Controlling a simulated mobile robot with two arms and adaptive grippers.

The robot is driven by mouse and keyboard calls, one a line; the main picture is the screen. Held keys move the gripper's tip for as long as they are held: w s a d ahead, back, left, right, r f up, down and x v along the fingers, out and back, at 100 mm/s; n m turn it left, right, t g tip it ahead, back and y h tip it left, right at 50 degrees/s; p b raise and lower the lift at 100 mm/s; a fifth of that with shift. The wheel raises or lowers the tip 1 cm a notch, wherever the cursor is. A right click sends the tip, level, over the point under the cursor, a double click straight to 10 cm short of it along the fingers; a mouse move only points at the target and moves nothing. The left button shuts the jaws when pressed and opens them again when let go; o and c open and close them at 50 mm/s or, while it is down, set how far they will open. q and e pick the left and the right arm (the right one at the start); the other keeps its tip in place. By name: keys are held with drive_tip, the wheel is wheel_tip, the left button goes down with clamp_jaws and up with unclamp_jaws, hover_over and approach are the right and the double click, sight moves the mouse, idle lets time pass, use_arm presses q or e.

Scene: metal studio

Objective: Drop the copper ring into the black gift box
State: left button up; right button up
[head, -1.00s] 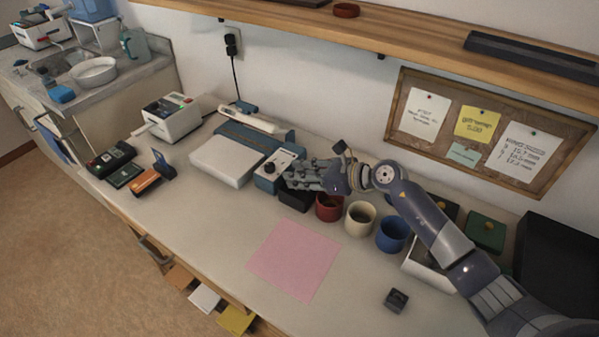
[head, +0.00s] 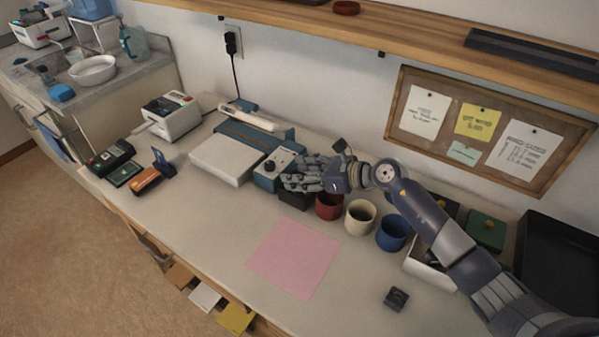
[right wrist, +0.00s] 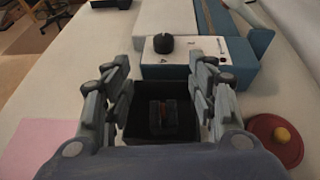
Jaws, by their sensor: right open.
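The black gift box (head: 293,200) stands open on the table, left of the red cup and partly hidden by my right gripper in the head view. My right gripper (head: 298,180) is over it. In the right wrist view the fingers (right wrist: 160,85) are open, spread on both sides of the box (right wrist: 124,104), with nothing between their tips. Inside the box is a dark block with a small copper-orange patch (right wrist: 162,115), which looks like the copper ring, though its outline is unclear. My left gripper is not in view.
A red cup (head: 328,208), a cream cup (head: 360,218) and a blue cup (head: 392,234) stand right of the box. A blue-and-white device (head: 275,172) is close behind it. A pink sheet (head: 294,258) lies in front, and a small dark block (head: 397,299) is at the front right.

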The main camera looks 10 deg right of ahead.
drive_tip(key=shift+d, duration=0.1)
drive_tip(key=v, duration=1.2)
idle(0.4)
